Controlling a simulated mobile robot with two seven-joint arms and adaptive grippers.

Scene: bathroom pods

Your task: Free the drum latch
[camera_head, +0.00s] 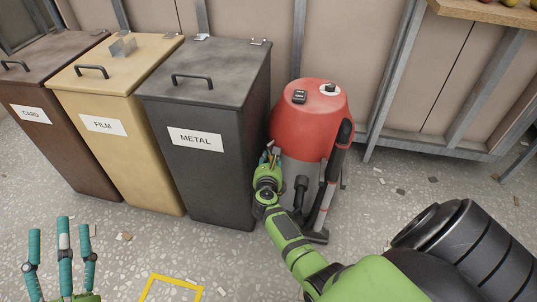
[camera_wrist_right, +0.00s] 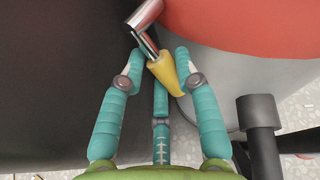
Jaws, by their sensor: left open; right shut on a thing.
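The vacuum drum has a red top (camera_head: 312,125) and a grey body (camera_head: 299,180); it stands upright right of the METAL bin. Its latch, a yellow lever (camera_wrist_right: 163,69) on a metal rod (camera_wrist_right: 148,42), shows in the right wrist view at the drum's side. My right gripper (camera_head: 270,158) is at the drum's left side, its teal fingers closed around the yellow lever. In the head view the fingers mostly hide the latch. My left gripper (camera_head: 62,235) is open and empty above the floor at the lower left.
The dark METAL bin (camera_head: 205,105) stands close to the drum's left, leaving a narrow gap where my right gripper is. The FILM bin (camera_head: 120,150) and CARD bin (camera_head: 50,140) stand further left. Floor in front is mostly clear.

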